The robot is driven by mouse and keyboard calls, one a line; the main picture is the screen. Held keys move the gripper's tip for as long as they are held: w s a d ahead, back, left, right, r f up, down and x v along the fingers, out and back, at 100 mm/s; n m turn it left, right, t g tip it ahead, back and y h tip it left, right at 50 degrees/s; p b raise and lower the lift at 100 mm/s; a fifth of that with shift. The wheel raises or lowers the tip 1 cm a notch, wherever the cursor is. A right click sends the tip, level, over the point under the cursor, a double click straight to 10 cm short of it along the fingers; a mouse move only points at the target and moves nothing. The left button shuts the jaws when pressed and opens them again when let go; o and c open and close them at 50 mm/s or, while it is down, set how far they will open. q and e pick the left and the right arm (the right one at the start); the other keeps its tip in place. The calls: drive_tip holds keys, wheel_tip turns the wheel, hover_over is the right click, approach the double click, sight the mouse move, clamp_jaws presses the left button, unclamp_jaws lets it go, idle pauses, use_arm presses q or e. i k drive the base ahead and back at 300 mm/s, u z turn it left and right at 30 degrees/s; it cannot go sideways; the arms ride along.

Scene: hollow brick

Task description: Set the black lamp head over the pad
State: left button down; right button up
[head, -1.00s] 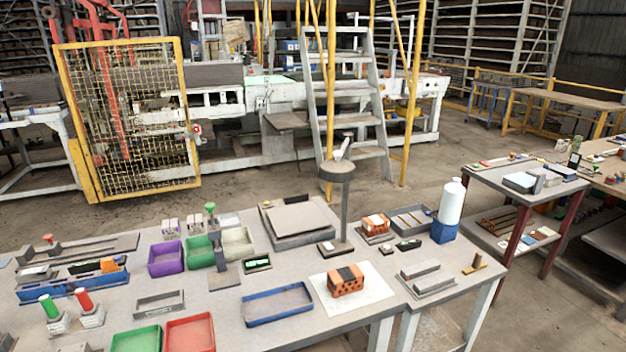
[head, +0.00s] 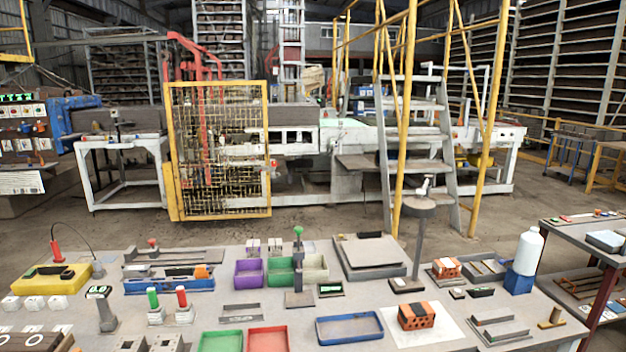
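A lamp-like stand with a dark round head (head: 419,202) on a thin post stands at the back right of the table; its base (head: 406,285) rests on the tabletop. A small pale piece sits on top of the head. A white flat sheet (head: 447,335), which may be the pad, lies at the front right. An orange brick with a dark band (head: 416,316) rests on it. The lamp head is behind the sheet, not above it. Neither of my grippers shows.
A blue tray (head: 349,341) lies left of the sheet. A grey slab in a tray (head: 370,255) is left of the lamp post. A white bottle (head: 528,250) on a blue block stands at right. Purple, green and cream bins (head: 249,271) stand mid-table.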

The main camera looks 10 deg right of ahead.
sight(419, 206)
drive_tip(key=u, duration=0.25)
drive_tip(key=i, duration=1.1)
drive_tip(key=z, duration=1.3)
